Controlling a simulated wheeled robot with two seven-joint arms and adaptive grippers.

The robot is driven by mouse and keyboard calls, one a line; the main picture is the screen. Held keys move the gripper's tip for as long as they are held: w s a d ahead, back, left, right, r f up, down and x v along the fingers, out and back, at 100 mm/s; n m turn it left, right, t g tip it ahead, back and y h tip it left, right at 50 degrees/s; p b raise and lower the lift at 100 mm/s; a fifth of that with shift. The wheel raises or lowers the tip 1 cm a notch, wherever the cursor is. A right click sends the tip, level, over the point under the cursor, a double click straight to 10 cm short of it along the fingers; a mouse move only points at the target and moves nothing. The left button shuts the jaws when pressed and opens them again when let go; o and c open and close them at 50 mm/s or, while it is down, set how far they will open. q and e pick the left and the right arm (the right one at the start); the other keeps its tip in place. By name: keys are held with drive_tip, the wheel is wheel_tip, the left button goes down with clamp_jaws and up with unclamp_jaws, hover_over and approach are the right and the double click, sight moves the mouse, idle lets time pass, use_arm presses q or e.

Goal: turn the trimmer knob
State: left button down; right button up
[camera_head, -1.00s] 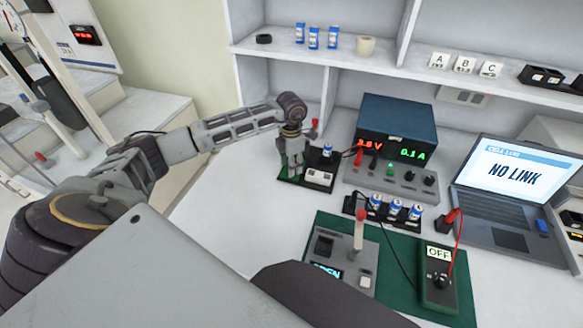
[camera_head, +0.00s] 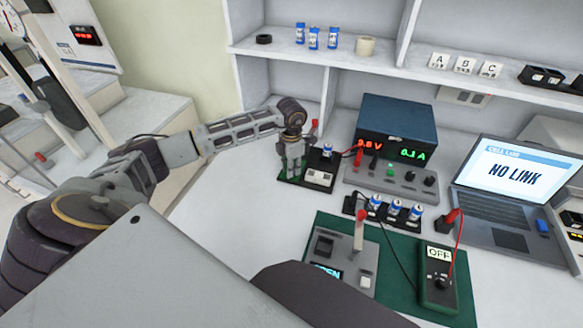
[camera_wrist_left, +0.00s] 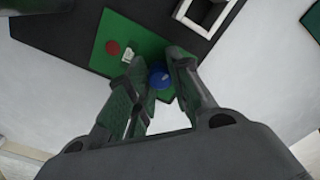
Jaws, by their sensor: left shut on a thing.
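The trimmer knob (camera_wrist_left: 160,78) is a small round blue knob on a green board (camera_wrist_left: 130,40) in the left wrist view. My left gripper (camera_wrist_left: 162,88) points down over the board, with its fingers around the knob and shut on it; the fingers hide part of it. In the head view my left gripper (camera_head: 291,172) stands at the back of the bench, over the left end of the board (camera_head: 287,180), and the knob is hidden there. My right gripper does not show.
A power supply (camera_head: 398,125) with red and green readouts stands just right of the gripper. A shelf (camera_head: 330,62) runs above behind it. A laptop (camera_head: 505,180), meter (camera_head: 438,280) and green mat (camera_head: 325,232) lie to the right. The bench front-left is clear.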

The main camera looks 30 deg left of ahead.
use_arm(q)
drive_tip(key=shift+n, duration=1.1)
drive_tip(key=c, duration=1.3)
unclamp_jaws()
drive_tip(key=shift+o, duration=0.2)
drive_tip(key=shift+r, duration=0.15)
wheel_tip(320, 180, up, 12)
drive_tip(key=shift+a+f, duration=0.1)
drive_tip(key=shift+f, duration=0.1)
